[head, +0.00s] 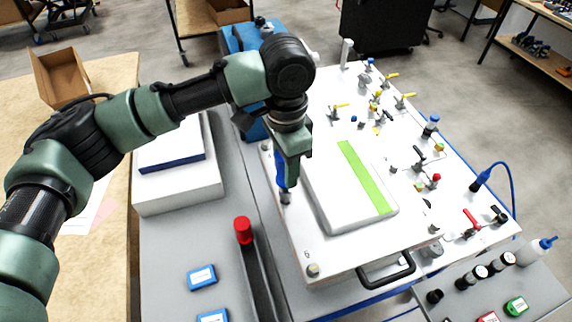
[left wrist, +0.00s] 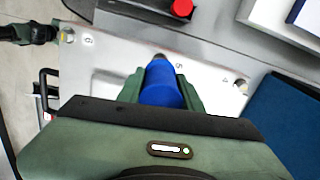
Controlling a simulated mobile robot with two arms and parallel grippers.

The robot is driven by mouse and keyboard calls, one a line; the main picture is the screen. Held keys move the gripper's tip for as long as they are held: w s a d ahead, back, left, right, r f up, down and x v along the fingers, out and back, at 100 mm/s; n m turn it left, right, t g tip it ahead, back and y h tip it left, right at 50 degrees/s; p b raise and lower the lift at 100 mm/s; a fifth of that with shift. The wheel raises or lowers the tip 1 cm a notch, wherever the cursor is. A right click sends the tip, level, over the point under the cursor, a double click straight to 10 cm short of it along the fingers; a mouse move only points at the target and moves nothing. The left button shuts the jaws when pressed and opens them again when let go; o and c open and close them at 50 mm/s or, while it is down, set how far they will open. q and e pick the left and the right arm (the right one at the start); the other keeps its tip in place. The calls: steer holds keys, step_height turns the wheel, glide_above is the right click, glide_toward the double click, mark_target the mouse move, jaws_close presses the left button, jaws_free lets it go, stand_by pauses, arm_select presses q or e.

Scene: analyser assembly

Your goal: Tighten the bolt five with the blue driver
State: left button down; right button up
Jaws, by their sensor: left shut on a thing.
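The blue driver (head: 281,172) is gripped in my left gripper (head: 292,152) and points down, its metal tip low over the left edge of the white analyser plate (head: 300,243). In the left wrist view the blue driver (left wrist: 162,88) sits between both fingers, its tip beside the printed 5. Bolt five is hidden by the driver, so I cannot tell whether the tip touches it. A corner bolt (head: 313,269) shows at the near end of the plate; the printed 6 (left wrist: 88,41) is beside that end.
A red-capped post (head: 243,230) stands left of the plate, with blue-edged labels (head: 202,277) on the grey bench. A raised white cover with a green stripe (head: 364,176) lies right of the driver. A black handle (head: 388,272) sticks out at the front. Valves crowd the right side.

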arm_select(q)
steer(key=shift+f, duration=1)
stand_by(0.7)
steer(key=c, duration=1.9)
jaws_free()
jaws_close()
